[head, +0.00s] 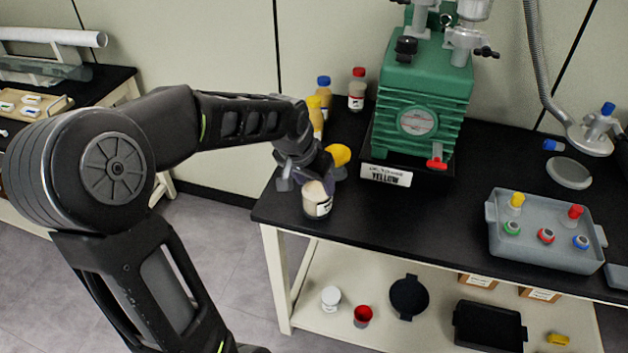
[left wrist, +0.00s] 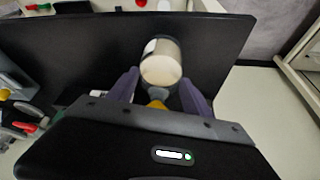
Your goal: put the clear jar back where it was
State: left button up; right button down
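The clear jar (head: 318,203), with pale contents and a white label, appears to stand upright at the front left corner of the black bench top. It also shows beyond my left gripper's fingers in the left wrist view (left wrist: 161,66). My left gripper (head: 304,177) is just above and behind it; its two purple-grey fingers (left wrist: 159,86) are spread, with small gaps seen at the jar's sides. A yellow thing (head: 339,155) is close behind the gripper and partly hidden by it. My right gripper is in neither view.
Bottles with yellow, blue and red caps (head: 357,90) are at the back left. A grey tray (head: 545,250) holds several small vials at right. The bench between is clear.

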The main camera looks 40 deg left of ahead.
pick_arm(q)
jog(key=shift+o, duration=1.2)
jog(key=shift+r, duration=0.1)
jog(key=shift+r, duration=0.2)
jog(key=v, duration=1.1)
jog(key=shift+s+r, duration=0.15)
jog(key=shift+r, duration=0.25)
